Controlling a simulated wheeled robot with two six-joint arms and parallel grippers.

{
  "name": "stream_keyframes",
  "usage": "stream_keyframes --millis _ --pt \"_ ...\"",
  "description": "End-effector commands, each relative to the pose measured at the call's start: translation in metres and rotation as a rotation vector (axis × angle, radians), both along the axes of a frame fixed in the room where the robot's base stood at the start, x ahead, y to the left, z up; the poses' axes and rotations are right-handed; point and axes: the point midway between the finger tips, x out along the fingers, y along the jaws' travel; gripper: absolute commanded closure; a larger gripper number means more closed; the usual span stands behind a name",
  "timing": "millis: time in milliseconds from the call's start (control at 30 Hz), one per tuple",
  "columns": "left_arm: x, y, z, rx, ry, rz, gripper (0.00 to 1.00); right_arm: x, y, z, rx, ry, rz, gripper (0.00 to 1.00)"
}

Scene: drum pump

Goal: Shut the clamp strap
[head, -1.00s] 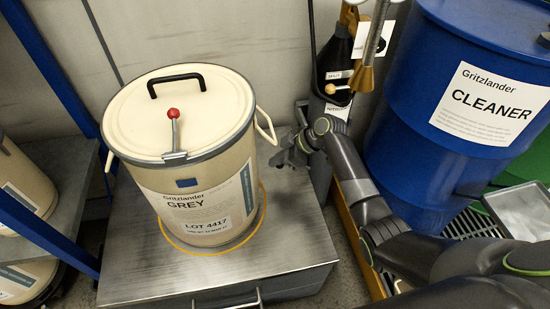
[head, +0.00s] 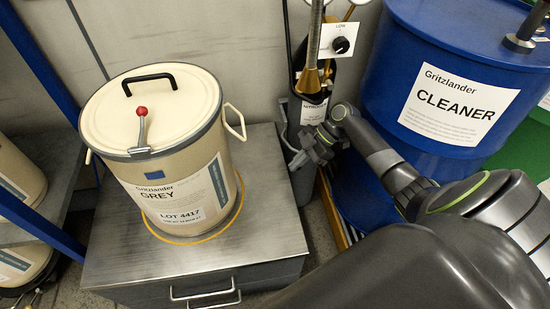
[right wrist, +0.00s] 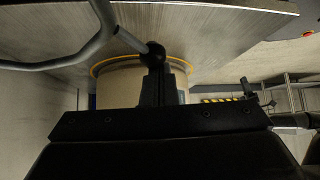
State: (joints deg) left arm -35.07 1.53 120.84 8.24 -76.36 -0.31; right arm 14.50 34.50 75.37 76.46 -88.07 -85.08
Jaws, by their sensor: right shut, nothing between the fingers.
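The cream drum (head: 217,165) marked GREY stands upright on a steel-topped cabinet in the head view. Its cream lid (head: 185,95) is ringed by a grey clamp strap (head: 185,143). The strap's lever (head: 141,131), with a red ball (head: 141,111) on its end, stands up from the front of the rim. My right gripper (head: 297,157) is shut and empty, to the right of the drum and apart from it. In the right wrist view, its fingers (right wrist: 153,60) show in front of the drum's lower part (right wrist: 125,83). My left gripper is out of view.
The steel cabinet top (head: 260,220) has bare room around the drum. A blue CLEANER drum (head: 400,60) is at the right. A blue rack post (head: 45,70) is at the left.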

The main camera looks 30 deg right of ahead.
Motion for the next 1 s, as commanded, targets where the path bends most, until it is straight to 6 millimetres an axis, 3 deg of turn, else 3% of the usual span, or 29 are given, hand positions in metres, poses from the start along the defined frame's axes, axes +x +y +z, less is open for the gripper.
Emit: stream_keyframes --millis 400,1000 --pt "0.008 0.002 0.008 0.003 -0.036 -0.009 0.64 -0.008 -0.027 -0.001 -0.001 0.001 -0.003 1.0" --pt "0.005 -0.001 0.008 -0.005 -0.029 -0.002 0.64 -0.008 -0.029 0.001 0.0 0.0 -0.003 1.0"
